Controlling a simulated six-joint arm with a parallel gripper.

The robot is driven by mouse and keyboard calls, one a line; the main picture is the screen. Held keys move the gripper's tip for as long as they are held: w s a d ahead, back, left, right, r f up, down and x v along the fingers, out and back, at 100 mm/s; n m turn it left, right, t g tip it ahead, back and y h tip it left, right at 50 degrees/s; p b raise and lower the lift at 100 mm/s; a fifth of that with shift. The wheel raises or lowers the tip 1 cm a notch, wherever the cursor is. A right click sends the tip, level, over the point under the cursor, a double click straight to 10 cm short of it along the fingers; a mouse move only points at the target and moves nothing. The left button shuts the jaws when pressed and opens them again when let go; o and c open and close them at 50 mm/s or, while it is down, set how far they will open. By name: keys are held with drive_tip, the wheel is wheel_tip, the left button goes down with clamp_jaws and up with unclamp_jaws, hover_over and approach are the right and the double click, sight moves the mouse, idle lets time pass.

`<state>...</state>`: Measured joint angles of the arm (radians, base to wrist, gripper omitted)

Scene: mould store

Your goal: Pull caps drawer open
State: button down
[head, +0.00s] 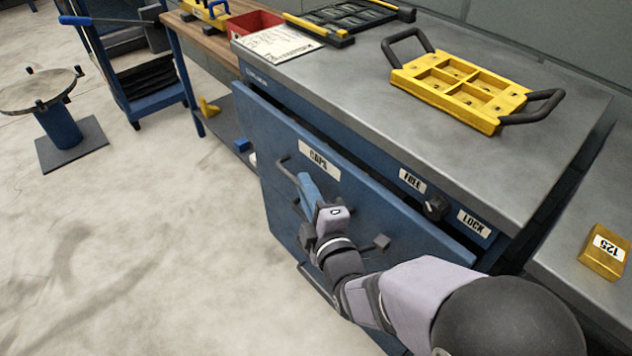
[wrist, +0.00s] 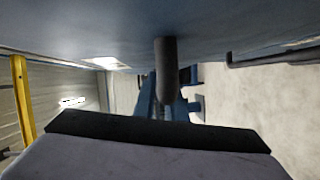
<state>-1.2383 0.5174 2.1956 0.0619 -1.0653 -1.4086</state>
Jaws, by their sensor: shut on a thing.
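The caps drawer (head: 355,195) is the wide blue front with a "CAPS" label (head: 319,157) under the grey worktop. Its front stands out from the cabinet, with a dark gap along its top edge, so it is partly open. My gripper (head: 308,186) is at the drawer's dark handle (head: 283,163), left of the front's middle, and its blue fingers hide part of the bar. In the wrist view the handle (wrist: 165,65) runs between the blue fingers (wrist: 162,105), which are shut on it. The drawer's inside is hidden.
A black knob (head: 435,207) sits between "FREE" and "LOCK" labels; its setting is unclear. A yellow mould tray (head: 460,88) with dark handles lies on the worktop (head: 350,105). A gold block marked 125 (head: 604,254) is at right.

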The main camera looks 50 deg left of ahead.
drive_tip(key=s+p, duration=0.1)
drive_tip(key=s, duration=1.5)
drive_tip(key=shift+s+p, duration=0.15)
drive_tip(key=shift+p, duration=0.15)
drive_tip(key=c, duration=1.8)
unclamp_jaws()
drive_tip(key=shift+d, duration=0.15)
